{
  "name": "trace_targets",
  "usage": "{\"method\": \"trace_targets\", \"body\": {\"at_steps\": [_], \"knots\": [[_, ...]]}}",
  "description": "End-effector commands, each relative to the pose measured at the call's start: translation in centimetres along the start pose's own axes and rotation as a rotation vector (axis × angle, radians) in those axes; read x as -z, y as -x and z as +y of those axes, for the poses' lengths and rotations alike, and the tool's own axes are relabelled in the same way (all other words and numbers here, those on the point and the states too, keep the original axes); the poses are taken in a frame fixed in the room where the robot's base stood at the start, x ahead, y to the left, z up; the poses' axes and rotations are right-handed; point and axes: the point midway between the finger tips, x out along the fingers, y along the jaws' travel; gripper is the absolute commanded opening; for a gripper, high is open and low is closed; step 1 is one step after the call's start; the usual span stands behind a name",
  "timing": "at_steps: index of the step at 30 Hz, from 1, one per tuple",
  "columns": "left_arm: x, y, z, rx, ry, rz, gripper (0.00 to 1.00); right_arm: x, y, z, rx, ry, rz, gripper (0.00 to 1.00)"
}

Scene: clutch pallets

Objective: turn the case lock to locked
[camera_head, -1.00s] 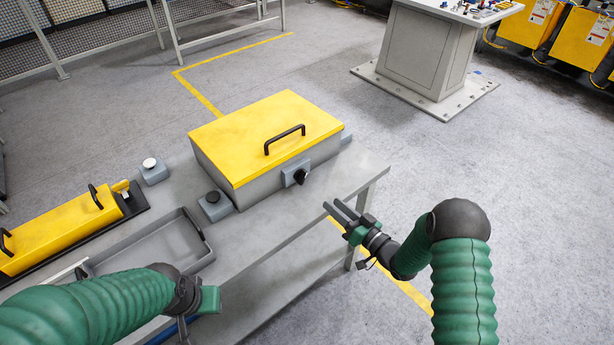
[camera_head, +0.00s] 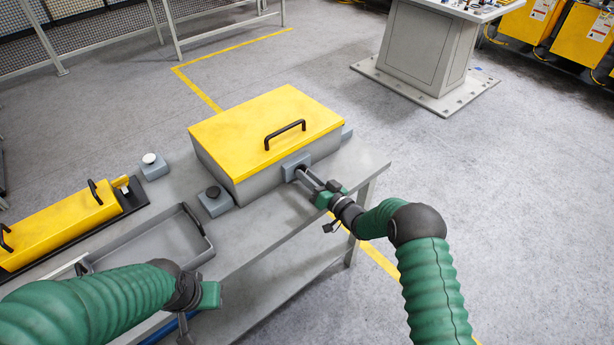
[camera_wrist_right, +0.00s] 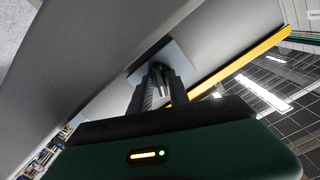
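The case (camera_head: 262,145) is grey with a closed yellow lid and a black handle (camera_head: 285,134), and it stands on the grey table. The case lock is a knob on a grey plate (camera_head: 291,162) on its front side. My right gripper (camera_head: 302,177) is at the lock, its fingers pointing at the plate and largely covering the knob. In the right wrist view the fingers (camera_wrist_right: 160,88) stand on either side of the dark knob (camera_wrist_right: 157,74); a narrow gap shows between them, and I cannot tell whether they press on it. My left gripper (camera_head: 205,300) is low at the left, its fingers mostly hidden.
On the table (camera_head: 300,222) are a grey tray (camera_head: 150,243), a long yellow box (camera_head: 60,232), a block with a white button (camera_head: 153,166) and a block with a dark button (camera_head: 214,202). A grey pedestal (camera_head: 425,50) stands far off at the back.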

Motion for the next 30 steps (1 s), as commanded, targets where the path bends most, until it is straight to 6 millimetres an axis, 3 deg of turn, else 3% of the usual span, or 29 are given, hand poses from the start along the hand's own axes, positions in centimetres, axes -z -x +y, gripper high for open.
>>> {"method": "trace_targets", "body": {"at_steps": [5, 14, 24, 30], "knots": [[0.0, 0.0, 0.0, 0.0, 0.0, 0.0, 0.33, 0.0, 0.0, 0.0, 0.0, 0.0, 0.0, 0.0], [-0.1, -0.3, 0.0, 0.0, 0.0, 0.0, 0.33, -0.2, 0.0, 0.1, -0.001, 0.02, 0.0, 0.0], [-0.9, -3.6, 0.0, 0.0, 0.0, 0.0, 0.33, -0.3, 0.0, 0.1, -0.001, 0.438, 0.0, 0.0], [-0.8, -3.5, 0.0, 0.0, 0.0, 0.0, 0.33, -0.1, 0.1, 0.0, -0.002, 0.479, -0.002, 0.0]]}}
